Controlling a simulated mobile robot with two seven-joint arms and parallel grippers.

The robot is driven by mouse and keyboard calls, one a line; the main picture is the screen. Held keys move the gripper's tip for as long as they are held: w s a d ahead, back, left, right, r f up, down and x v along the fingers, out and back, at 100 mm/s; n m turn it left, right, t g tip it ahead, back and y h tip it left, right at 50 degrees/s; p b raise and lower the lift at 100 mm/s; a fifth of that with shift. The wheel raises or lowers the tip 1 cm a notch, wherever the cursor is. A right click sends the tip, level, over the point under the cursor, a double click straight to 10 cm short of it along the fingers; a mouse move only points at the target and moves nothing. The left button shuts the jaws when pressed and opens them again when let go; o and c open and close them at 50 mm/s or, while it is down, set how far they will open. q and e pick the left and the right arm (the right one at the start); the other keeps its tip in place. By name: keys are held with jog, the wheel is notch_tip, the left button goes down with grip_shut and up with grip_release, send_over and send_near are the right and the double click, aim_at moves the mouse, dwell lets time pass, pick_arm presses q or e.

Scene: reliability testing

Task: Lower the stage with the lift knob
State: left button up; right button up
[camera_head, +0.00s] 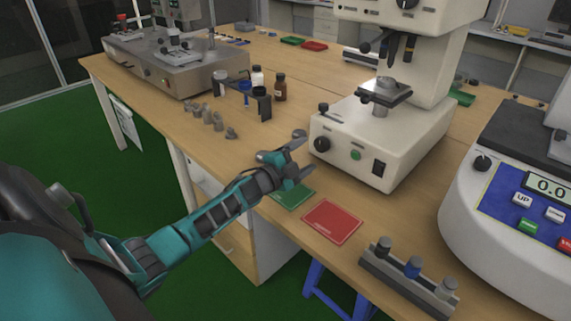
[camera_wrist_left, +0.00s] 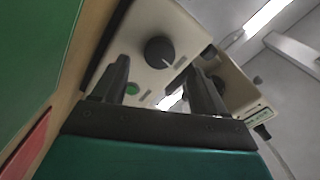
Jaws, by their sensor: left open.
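A white bench tester (camera_head: 375,125) stands on the wooden table, with a round black knob (camera_head: 321,144) at the left of its base's front face. This is probably the lift knob. The knob also shows in the left wrist view (camera_wrist_left: 159,51), ahead of and between the fingers. The small dark stage (camera_head: 385,93) sits above the base, under the tester's head. My left gripper (camera_head: 302,154) is open and empty just in front of the knob, apparently apart from it. Its fingers show in the left wrist view (camera_wrist_left: 157,87). My right gripper is not in view.
A green button (camera_head: 355,155) and a black switch (camera_head: 378,168) are right of the knob. Green (camera_head: 291,195) and red (camera_head: 332,221) mats lie below the gripper.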

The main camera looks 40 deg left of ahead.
pick_arm(q)
jog(key=s, duration=0.7)
jog(key=shift+s+a+p, duration=0.15)
jog(key=shift+a+p, duration=0.1)
jog(key=shift+p, duration=0.15)
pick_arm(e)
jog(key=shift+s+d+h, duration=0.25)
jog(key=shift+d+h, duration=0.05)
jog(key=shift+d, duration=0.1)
